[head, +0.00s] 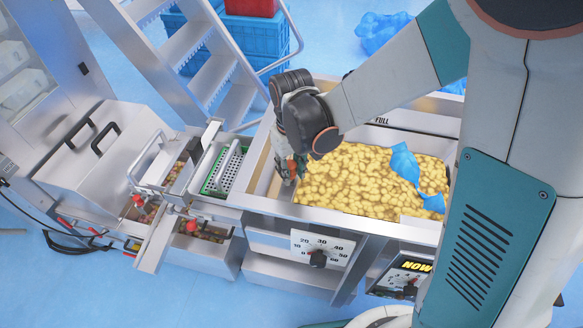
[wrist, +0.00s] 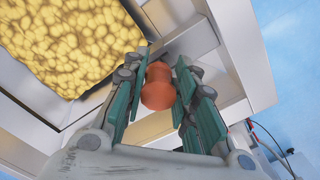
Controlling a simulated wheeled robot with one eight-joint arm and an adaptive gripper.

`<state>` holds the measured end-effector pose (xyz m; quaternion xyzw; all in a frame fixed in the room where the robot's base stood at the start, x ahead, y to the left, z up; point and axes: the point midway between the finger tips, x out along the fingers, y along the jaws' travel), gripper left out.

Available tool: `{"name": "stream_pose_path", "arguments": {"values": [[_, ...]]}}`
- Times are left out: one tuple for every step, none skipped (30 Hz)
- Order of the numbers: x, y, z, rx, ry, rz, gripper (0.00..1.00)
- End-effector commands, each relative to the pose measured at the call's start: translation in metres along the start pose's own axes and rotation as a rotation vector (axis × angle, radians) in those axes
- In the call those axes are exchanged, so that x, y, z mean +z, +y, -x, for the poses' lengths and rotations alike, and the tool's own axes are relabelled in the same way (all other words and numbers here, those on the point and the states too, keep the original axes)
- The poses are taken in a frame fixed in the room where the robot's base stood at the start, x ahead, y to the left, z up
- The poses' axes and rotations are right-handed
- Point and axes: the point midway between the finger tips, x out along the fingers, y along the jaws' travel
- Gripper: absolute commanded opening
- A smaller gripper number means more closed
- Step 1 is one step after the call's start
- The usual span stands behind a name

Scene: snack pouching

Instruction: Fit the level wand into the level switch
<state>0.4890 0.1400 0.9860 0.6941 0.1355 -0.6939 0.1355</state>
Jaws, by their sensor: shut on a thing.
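My gripper (head: 288,168) points down at the left inner wall of the hopper, beside the yellow snack heap. In the wrist view my gripper (wrist: 168,66) has its green-padded fingers closed around an orange, rounded piece, which I take to be the level wand (wrist: 158,90). The rest of the wand is hidden behind the fingers or too small to make out. I cannot pick out the level switch for certain; the hopper wall around the fingertips is partly covered by my gripper. Whether the wand touches the wall or a socket cannot be told.
The hopper (head: 341,219) holds yellow snacks (head: 350,180) with a crumpled blue sheet (head: 406,165) on top. A green-edged perforated tray (head: 222,172) and a metal chute (head: 158,242) lie left of it. A dial panel (head: 318,248) is on the front. A stepladder (head: 190,45) stands behind.

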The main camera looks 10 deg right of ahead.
Motion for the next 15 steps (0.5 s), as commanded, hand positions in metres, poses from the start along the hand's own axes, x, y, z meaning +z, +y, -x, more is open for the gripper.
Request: {"name": "stream_pose_path", "arguments": {"values": [[0.0, 0.0, -0.002, 0.0, 0.0, 0.0, 0.0], [0.0, 0.0, -0.003, 0.0, 0.0, 0.0, 0.0], [0.0, 0.0, -0.004, 0.0, 0.0, 0.0, 0.0], [0.0, 0.0, -0.004, 0.0, 0.0, 0.0, 0.0], [0.0, 0.0, -0.005, 0.0, 0.0, 0.0, 0.0], [0.0, 0.0, -0.006, 0.0, 0.0, 0.0, 0.0], [0.0, 0.0, -0.006, 0.0, 0.0, 0.0, 0.0], [0.0, 0.0, -0.007, 0.0, 0.0, 0.0, 0.0], [0.0, 0.0, -0.008, 0.0, 0.0, 0.0, 0.0], [0.0, 0.0, -0.009, 0.0, 0.0, 0.0, 0.0], [0.0, 0.0, -0.009, 0.0, 0.0, 0.0, 0.0], [0.0, 0.0, -0.01, 0.0, 0.0, 0.0, 0.0], [0.0, 0.0, -0.011, 0.0, 0.0, 0.0, 0.0], [0.0, 0.0, -0.012, 0.0, 0.0, 0.0, 0.0], [0.0, 0.0, -0.013, 0.0, 0.0, 0.0, 0.0]]}}
